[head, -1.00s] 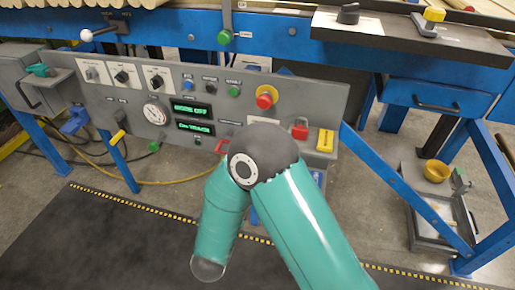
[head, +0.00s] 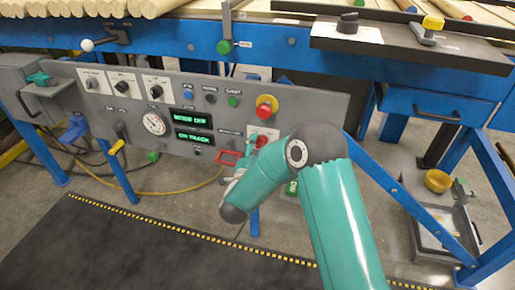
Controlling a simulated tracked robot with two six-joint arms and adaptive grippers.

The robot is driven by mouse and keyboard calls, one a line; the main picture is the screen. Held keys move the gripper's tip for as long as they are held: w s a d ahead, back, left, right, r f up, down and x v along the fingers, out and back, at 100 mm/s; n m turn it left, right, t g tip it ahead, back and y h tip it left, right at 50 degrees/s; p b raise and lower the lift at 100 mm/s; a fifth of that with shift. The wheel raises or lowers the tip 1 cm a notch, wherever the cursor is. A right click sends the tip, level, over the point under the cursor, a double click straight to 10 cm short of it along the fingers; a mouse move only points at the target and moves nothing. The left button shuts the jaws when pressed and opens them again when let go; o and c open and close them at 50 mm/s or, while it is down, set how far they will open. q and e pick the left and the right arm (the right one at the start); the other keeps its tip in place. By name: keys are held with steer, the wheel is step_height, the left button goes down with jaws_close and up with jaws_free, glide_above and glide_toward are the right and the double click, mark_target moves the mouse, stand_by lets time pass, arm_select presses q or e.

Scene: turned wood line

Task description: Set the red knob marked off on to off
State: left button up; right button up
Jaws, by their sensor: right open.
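A red knob (head: 262,141) sits on a pale plate low on the right part of the grey control panel (head: 325,105). Its off and on lettering is too small to read, and my arm crowds it. My right gripper (head: 247,155) is small and partly hidden by its own wrist. It is open, close to the left of the red knob; I cannot tell whether it touches. My left gripper is not in view.
A red mushroom button on a yellow base (head: 266,107) sits just above. A red handle (head: 224,158) is at the panel's lower edge. Two green-lit displays (head: 192,117), a gauge (head: 154,124) and several dials lie left. My forearm covers the panel's lower right.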

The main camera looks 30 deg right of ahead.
steer(key=shift+w+d, duration=0.2)
steer(key=shift+d, duration=0.05)
